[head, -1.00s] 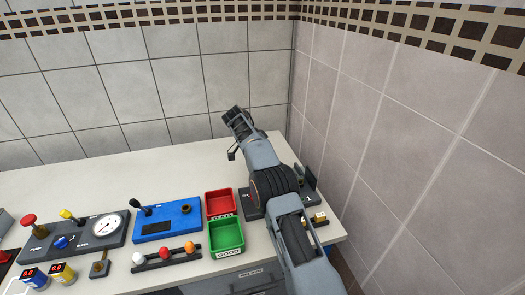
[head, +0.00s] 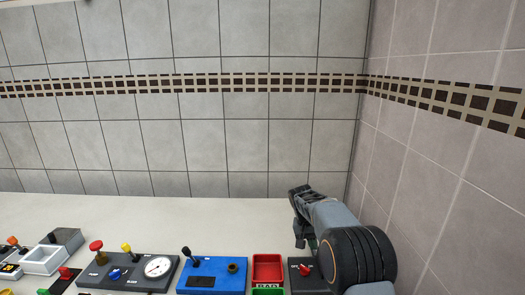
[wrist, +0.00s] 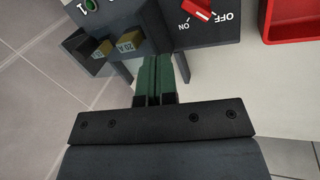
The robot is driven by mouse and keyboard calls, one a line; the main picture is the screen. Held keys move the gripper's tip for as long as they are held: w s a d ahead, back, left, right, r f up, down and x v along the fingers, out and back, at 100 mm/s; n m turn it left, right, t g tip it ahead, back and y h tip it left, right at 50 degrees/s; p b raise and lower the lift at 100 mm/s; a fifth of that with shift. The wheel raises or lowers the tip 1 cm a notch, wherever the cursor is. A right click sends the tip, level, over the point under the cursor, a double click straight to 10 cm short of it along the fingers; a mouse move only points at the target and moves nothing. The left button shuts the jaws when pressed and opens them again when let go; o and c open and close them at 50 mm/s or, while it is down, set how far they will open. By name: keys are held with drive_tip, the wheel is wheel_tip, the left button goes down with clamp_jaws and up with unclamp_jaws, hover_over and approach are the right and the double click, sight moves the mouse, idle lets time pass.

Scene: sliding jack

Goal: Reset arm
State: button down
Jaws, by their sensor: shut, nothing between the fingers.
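My gripper (wrist: 154,75) is shut and empty in the wrist view, its two green fingertips pressed together. It is above a dark grey panel (wrist: 205,40) that carries a red switch (wrist: 197,8) between ON and OFF marks. Two small yellowish blocks marked 20 A (wrist: 130,40) sit near the fingertips at the upper left; I cannot tell whether they touch. In the head view my arm covers much of this panel, and its red knob (head: 304,270) shows left of the arm. My fingertips are hard to make out there.
Left of the panel are a red bin (head: 268,257), a green bin (head: 268,291), a blue box (head: 205,287) with a black lever, and a gauge panel (head: 118,283). A tiled wall (head: 430,150) rises close on the right. The back of the white table (head: 150,215) is clear.

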drive_tip(key=s+r+n+t+y, duration=0.1)
drive_tip(key=s+r+t, duration=0.2)
drive_tip(key=s, duration=1.1)
drive_tip(key=s+r+n+t+y, duration=0.1)
drive_tip(key=s+r, duration=0.6)
drive_tip(key=s, duration=0.8)
drive_tip(key=shift+a+n+t+y, duration=0.35)
drive_tip(key=shift+t+y, duration=0.25)
drive_tip(key=shift+t, duration=0.3)
drive_tip(key=shift+w+a, duration=0.1)
